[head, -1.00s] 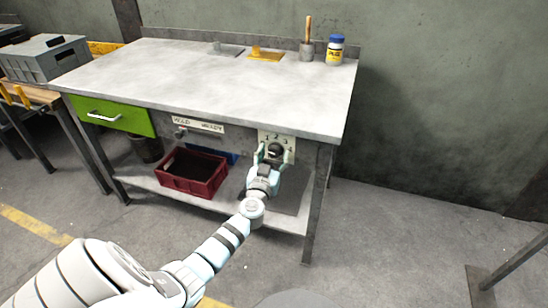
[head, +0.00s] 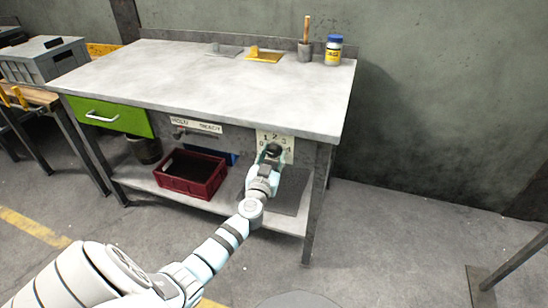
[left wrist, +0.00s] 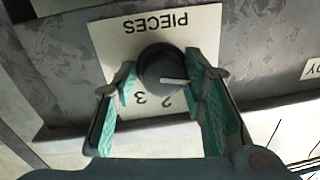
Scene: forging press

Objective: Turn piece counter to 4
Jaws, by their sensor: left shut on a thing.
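The piece counter is a dark round knob (left wrist: 162,68) on a pale plate (left wrist: 110,40) marked PIECES, upside down in the left wrist view. Its white pointer points right there, toward a finger. The digits 3 and 2 show below the knob; other digits there are hidden by my gripper. In the head view the plate (head: 289,141) is on the bench front, with small digits around the knob. My left gripper (head: 272,153) is shut on the knob, with one finger on each side in the wrist view (left wrist: 160,88). My right gripper is not in view.
A HOLD/READY strip (head: 197,125) with a small handle is left of the plate. A green drawer (head: 112,116) is farther left. A dark red crate (head: 190,174) stands on the shelf below. The bench top (head: 210,80) is mostly clear. Open floor lies right of the bench.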

